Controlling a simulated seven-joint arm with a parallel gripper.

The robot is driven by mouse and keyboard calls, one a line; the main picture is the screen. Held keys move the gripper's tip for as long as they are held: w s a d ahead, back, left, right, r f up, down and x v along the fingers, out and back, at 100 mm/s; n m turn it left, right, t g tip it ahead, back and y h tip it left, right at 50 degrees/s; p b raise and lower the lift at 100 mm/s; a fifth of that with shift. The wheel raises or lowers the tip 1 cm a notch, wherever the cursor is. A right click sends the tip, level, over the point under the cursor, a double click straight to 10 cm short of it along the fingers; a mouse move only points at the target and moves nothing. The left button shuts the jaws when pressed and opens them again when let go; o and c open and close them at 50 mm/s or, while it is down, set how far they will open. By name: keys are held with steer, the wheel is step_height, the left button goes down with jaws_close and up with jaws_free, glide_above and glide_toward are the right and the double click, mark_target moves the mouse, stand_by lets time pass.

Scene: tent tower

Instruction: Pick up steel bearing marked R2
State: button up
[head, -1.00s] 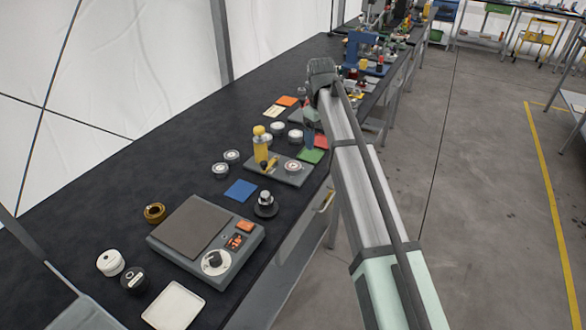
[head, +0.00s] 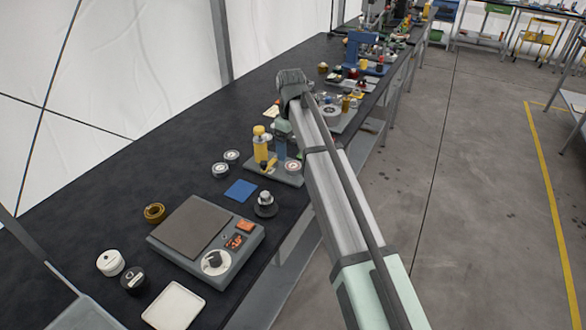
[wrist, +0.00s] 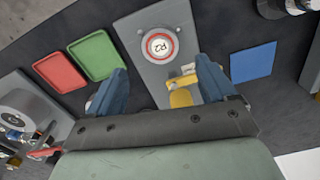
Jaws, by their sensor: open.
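The steel bearing marked R2 (wrist: 160,45) is a round piece with a red ring and a white label. It lies on a grey plate (wrist: 133,32). In the head view the bearing (head: 292,167) is at the plate's right part, close to my arm. My gripper (wrist: 160,86) is open and empty, its two blue fingers spread wide. In the wrist view the bearing appears ahead of the fingertips, between their lines and apart from them. In the head view one blue finger (head: 281,149) shows above the plate.
A yellow bottle (head: 260,150) stands on the same plate beside a yellow clamp-like part (wrist: 182,96). Red (wrist: 58,70) and green (wrist: 94,55) trays lie left in the wrist view. A blue mat (head: 241,190) and a grey device with a dial (head: 226,266) are nearer on the bench.

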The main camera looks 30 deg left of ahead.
mark_target(292, 165)
steer(key=shift+s+d+f, duration=0.1)
steer(key=shift+f, duration=1.35)
steer(key=shift+s+d+f, duration=0.1)
steer(key=shift+f, duration=1.35)
steer(key=shift+w, duration=0.1)
steer(key=shift+c, duration=0.5)
steer(key=c, duration=1.3)
steer(key=shift+o, duration=0.2)
steer(key=shift+r, duration=0.15)
